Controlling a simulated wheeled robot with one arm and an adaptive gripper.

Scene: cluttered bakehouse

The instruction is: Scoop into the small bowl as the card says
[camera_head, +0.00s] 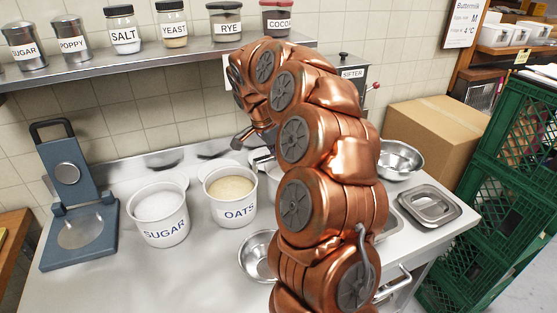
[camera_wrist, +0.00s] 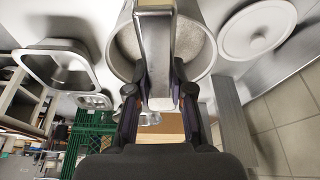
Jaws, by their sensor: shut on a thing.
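My gripper (camera_wrist: 158,100) is shut on the handle of a metal scoop (camera_wrist: 156,45) in the wrist view. The scoop lies across the mouth of a round bin (camera_wrist: 207,50) with pale, grainy contents. I cannot tell whether the scoop touches them. In the head view my arm hides most of the gripper and part of a white bin right of the oats. The SUGAR bin (camera_head: 160,236) and OATS bin (camera_head: 236,214) stand open on the counter. A small steel bowl (camera_head: 256,256) sits in front, partly behind my arm. I cannot make out a scooping card.
A blue press (camera_head: 70,215) stands at the left. A larger steel bowl (camera_head: 402,160), a steel pan (camera_head: 430,206) and a cardboard box (camera_head: 435,135) are right of my arm. Labelled jars (camera_head: 122,30) line the shelf above. Green crates (camera_head: 510,170) stand far right.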

